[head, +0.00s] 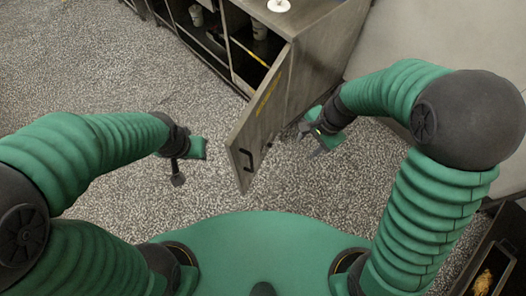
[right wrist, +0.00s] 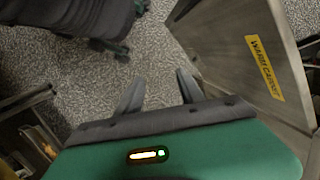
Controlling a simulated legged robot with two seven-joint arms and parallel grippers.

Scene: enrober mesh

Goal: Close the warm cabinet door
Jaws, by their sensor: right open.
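The warm cabinet door (head: 262,115) stands open in the head view, swung out from the cabinet (head: 312,45) toward me. It has a black handle (head: 247,158) near its free end and a yellow strip on its face. In the right wrist view the door (right wrist: 238,50) is at the right, with a yellow "WARM CABINET" label. My right gripper (head: 315,138) is just right of the door in the head view. Its two fingers are apart and empty in the wrist view (right wrist: 159,92). My left gripper (head: 178,176) is left of the door, apart from it; its jaws are unclear.
The cabinet's open compartments (head: 255,48) hold cups (head: 260,30). A white round item (head: 279,5) lies on its top. A pale wall (head: 415,35) stands at the right. A dark bin (head: 492,270) is at the lower right. Speckled floor (head: 100,60) is clear at the left.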

